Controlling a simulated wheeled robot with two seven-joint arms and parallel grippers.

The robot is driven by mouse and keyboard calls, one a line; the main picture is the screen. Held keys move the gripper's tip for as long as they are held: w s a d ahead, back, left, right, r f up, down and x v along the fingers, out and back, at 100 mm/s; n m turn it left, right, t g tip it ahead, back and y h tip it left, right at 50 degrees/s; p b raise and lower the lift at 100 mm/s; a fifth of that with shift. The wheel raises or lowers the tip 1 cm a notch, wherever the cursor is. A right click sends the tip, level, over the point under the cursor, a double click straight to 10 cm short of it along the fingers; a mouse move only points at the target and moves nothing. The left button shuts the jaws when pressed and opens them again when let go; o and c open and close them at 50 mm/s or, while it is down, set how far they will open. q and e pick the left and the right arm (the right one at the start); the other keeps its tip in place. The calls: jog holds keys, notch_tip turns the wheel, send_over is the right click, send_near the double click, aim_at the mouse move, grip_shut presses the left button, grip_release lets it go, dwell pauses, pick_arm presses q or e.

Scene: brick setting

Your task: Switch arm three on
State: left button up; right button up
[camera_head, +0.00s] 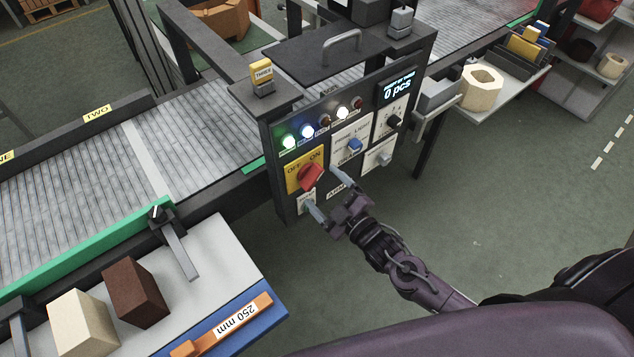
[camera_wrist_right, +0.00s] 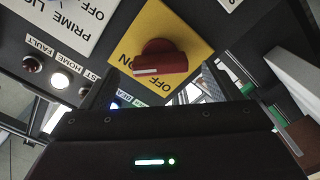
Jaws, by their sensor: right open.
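The control panel (camera_head: 330,135) stands beside the conveyor, with a yellow THREE tag (camera_head: 261,71) on top. A red rotary knob (camera_head: 311,177) sits on a yellow OFF/ON plate (camera_head: 291,180) at its lower left. The wrist view shows the red knob (camera_wrist_right: 160,58) close ahead, a white mark on its left part; I cannot tell its setting for certain. My right gripper (camera_head: 321,188) is open in front of the panel, its fingers spread on either side of the knob's lower right area. I cannot tell whether they touch it. My left gripper is out of view.
A blue knob (camera_head: 354,145), a black knob (camera_head: 394,122), lit lamps (camera_head: 307,131) and a 0 pcs display (camera_head: 397,88) share the panel. A small white plate (camera_head: 306,203) is below the red knob. Bricks (camera_head: 134,291) lie on the left table.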

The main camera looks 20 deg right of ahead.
jog(key=v, duration=0.3)
jog(key=shift+s+d, duration=0.15)
jog(key=shift+s, duration=0.25)
jog(key=s+d+f+m+g+h, duration=0.2)
jog(key=s+d+f+g, duration=0.15)
jog(key=f, duration=0.75)
jog(key=s+d+f+m+g+h, duration=0.25)
jog(key=s+f, duration=0.25)
jog(key=f, duration=0.6)
jog(key=s+d+f+m+g+h, duration=0.1)
jog(key=s+d+f+m+g, duration=0.3)
jog(key=f, duration=0.6)
jog(key=s+a+f+g, duration=0.1)
jog(key=s+f+g, duration=0.1)
jog(key=s+f, duration=0.2)
jog(key=s+a+f+m+g, duration=0.1)
jog(key=s+f, duration=0.3)
jog(key=s, duration=0.7)
jog(key=s+a+f+m+g, duration=0.1)
jog(key=s+a+f+g, duration=0.2)
jog(key=s, duration=0.4)
jog(key=shift+f+h, duration=0.35)
jog(key=shift+f, duration=0.35)
jog(key=shift+s, duration=0.15)
